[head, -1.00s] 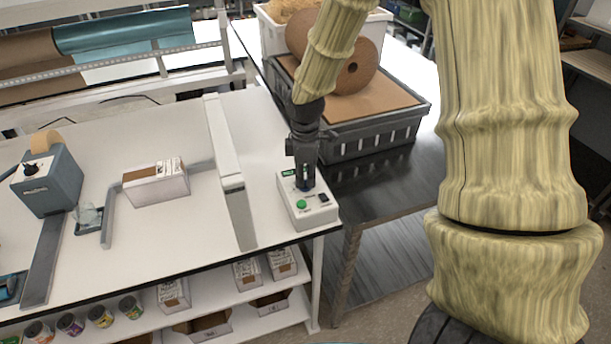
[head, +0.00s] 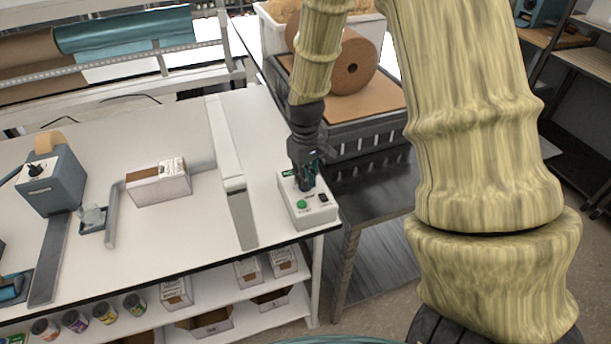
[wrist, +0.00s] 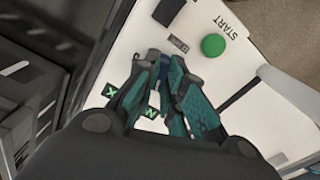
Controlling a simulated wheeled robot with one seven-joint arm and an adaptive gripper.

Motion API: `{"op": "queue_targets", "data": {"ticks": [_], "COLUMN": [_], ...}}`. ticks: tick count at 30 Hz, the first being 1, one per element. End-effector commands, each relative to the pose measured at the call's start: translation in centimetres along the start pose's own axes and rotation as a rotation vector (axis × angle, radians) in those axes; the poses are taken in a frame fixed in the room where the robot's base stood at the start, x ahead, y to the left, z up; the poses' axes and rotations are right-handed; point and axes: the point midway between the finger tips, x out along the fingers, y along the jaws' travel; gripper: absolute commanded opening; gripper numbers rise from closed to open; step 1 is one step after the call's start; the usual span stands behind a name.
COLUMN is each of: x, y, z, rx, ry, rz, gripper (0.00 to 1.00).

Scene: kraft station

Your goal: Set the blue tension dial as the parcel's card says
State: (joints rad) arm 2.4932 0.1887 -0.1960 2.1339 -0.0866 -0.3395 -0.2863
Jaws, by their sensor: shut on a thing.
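A white control box (head: 306,206) stands at the right front corner of the white bench. It carries a green START button (wrist: 213,44), which also shows in the head view (head: 302,204). My gripper (head: 304,185) points down onto the middle of the box. In the wrist view its teal fingers (wrist: 166,66) are shut, and the blue dial between them is mostly hidden. The dial's pointer and scale cannot be read. The parcel (head: 158,186) lies on the bench to the left, with a white printed card (head: 172,165) on top, too small to read.
A blue-grey tape dispenser (head: 53,184) with a black knob stands at the left. A raised white bar (head: 226,150) lies between parcel and control box. A dark crate (head: 365,140) with a brown roll (head: 350,65) is behind my gripper. Cans and cartons fill the lower shelf.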

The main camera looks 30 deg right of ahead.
Motion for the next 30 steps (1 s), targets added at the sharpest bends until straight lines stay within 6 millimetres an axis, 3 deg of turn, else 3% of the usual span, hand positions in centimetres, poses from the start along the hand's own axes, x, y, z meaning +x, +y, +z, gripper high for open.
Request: {"op": "queue_targets", "data": {"ticks": [12, 30], "x": [-0.22, -0.24], "y": [0.18, 0.21], "z": [-0.27, -0.34], "rx": [0.264, 0.335], "ry": [0.007, 0.009], "rz": [0.003, 0.003], "gripper": [0.0, 0.0]}}
